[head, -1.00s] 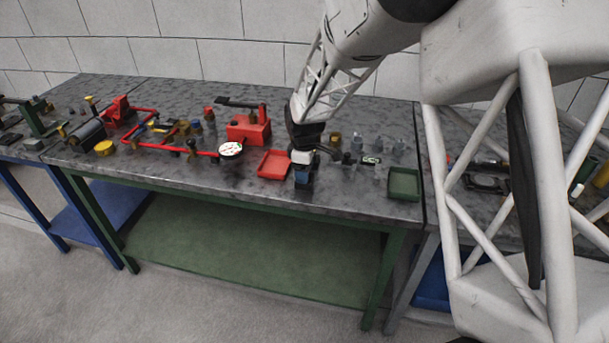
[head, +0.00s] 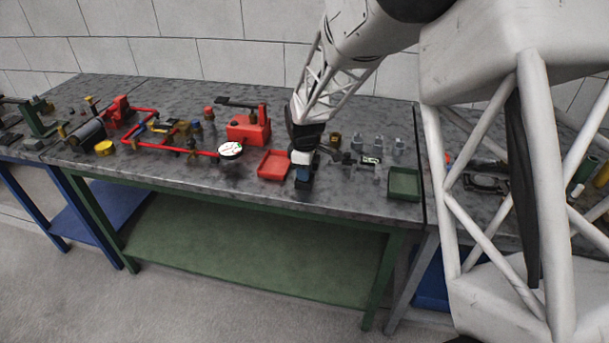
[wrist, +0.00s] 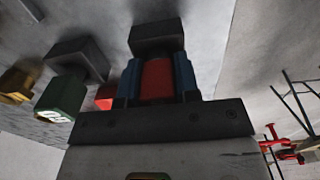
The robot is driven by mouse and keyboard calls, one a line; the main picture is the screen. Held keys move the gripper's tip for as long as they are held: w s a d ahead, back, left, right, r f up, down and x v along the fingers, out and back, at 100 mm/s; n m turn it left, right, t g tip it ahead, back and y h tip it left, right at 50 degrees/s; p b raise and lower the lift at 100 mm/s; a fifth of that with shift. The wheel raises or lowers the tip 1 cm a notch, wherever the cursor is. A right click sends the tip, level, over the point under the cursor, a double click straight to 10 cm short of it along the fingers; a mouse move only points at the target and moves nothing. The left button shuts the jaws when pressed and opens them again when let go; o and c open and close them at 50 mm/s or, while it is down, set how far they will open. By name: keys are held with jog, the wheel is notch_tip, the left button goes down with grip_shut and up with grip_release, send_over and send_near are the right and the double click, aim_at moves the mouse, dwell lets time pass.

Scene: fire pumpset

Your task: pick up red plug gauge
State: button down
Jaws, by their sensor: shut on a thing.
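My gripper (wrist: 157,82) is shut on the red plug gauge (wrist: 158,78) in the wrist view. Its two blue fingers press against the gauge's red middle from both sides. A dark block (wrist: 157,37) shows just beyond the fingertips, in line with the red part; I cannot tell whether it belongs to the gauge. In the head view my gripper (head: 303,178) is near the front edge of the bench, just right of the red tray (head: 274,164). The gauge cannot be made out there, and its height over the bench is unclear.
A green tray (head: 404,183) stands at the bench's right front, with several small fittings behind it. A red box with a lever (head: 250,127) and a white dial (head: 231,149) are to the left.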

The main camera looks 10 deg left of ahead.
jog(key=shift+r, duration=0.15)
jog(key=shift+r, duration=0.8)
jog(key=shift+s+r, duration=0.2)
jog(key=shift+r, duration=0.7)
jog(key=s+d, duration=0.3)
jog(key=s, duration=0.4)
jog(key=s+d+r, duration=0.1)
jog(key=s+d, duration=0.3)
jog(key=s, duration=0.3)
jog(key=shift+r, duration=0.15)
jog(key=shift+d, duration=0.1)
jog(key=shift+w, duration=0.15)
